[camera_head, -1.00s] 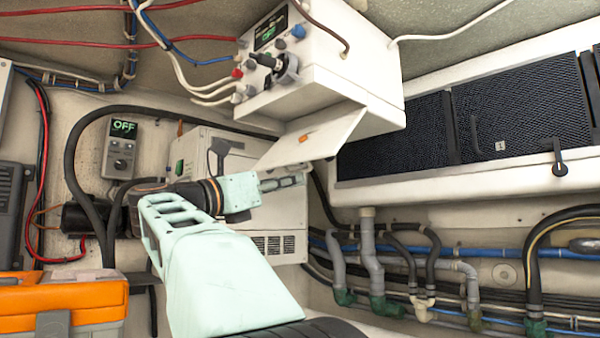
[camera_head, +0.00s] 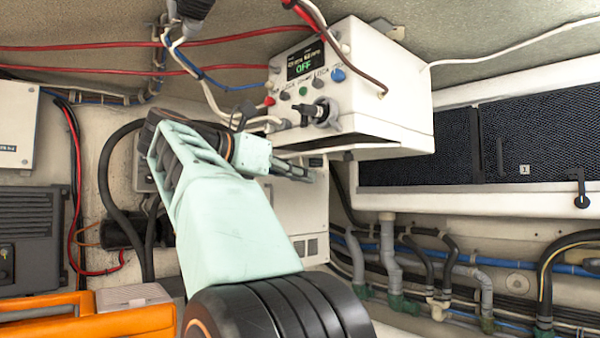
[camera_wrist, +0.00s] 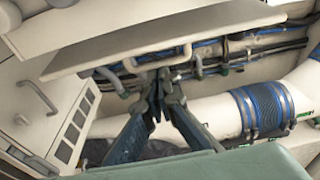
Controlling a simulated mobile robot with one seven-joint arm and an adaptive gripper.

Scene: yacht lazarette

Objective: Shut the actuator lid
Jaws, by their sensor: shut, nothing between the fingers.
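The white actuator box (camera_head: 385,95) hangs under the ceiling with an OFF display and knobs on its front. Its lid (camera_head: 380,154) is seen nearly edge-on at the box's underside, with a dark gap above its front edge, so it is not flush. In the wrist view a pale panel, likely the lid (camera_wrist: 130,38), spans the top, with a small handle below its edge. My gripper (camera_head: 311,175) is shut and empty, just below the lid's left part. In the wrist view my gripper (camera_wrist: 162,78) points toward that edge; contact cannot be told.
A white cabinet (camera_head: 305,215) stands behind my gripper. Pipes and hoses (camera_head: 390,245) run along the wall at right. Red and blue cables cross at upper left. An orange toolbox (camera_head: 90,322) sits at lower left. Dark mesh panels (camera_head: 415,145) are at right.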

